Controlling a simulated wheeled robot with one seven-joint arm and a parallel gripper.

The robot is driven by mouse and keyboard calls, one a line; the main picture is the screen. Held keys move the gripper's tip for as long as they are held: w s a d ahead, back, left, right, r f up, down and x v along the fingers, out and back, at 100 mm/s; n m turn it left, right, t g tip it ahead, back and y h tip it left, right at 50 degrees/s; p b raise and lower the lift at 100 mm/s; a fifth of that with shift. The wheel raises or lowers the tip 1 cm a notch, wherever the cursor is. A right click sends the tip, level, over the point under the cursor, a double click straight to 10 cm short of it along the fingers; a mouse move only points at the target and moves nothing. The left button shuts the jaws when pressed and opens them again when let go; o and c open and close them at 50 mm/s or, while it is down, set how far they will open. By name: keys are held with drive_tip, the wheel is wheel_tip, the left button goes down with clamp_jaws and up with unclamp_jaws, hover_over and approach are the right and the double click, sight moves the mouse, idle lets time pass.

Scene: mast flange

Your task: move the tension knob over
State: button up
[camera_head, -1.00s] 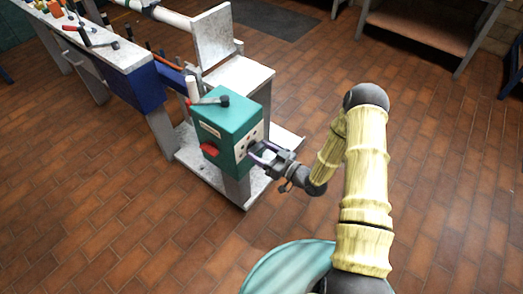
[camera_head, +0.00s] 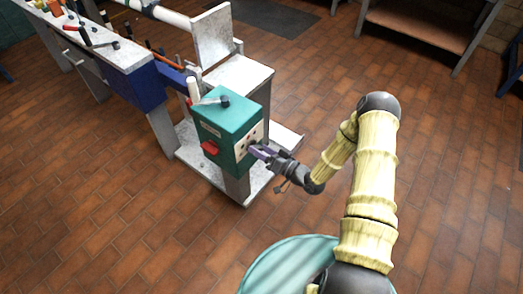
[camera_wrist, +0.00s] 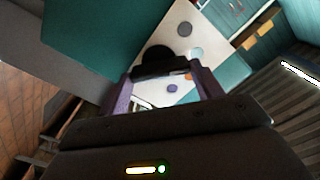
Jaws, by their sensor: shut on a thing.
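The teal box (camera_head: 232,122) stands on the machine's end, with a pale panel (camera_head: 248,140) on its right side. My gripper (camera_head: 254,152) has its purple fingers at this panel. In the wrist view, the pale panel (camera_wrist: 205,40) carries several small round spots. A black round knob (camera_wrist: 155,54), seemingly the tension knob, sits at the fingertips of my gripper (camera_wrist: 160,72). The jaws are shut on it; the fingers hide part of it. From the head view, the knob is too small to make out, and I cannot tell whether it is still seated in the panel.
A red part (camera_head: 210,148) sticks out of the box's front. A lever with a black end (camera_head: 225,101) lies on its top. The grey machine base (camera_head: 240,190) spreads below. A long bench with tools (camera_head: 90,45) stands behind. The brick floor (camera_head: 430,180) at right is open.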

drive_tip(key=shift+d+f, duration=0.1)
drive_tip(key=shift+f, duration=0.05)
drive_tip(key=o, duration=1)
drive_tip(key=shift+s, duration=0.1)
drive_tip(key=p+v, duration=0.2)
drive_tip(key=v, duration=1.5)
drive_tip(key=shift+d, duration=0.15)
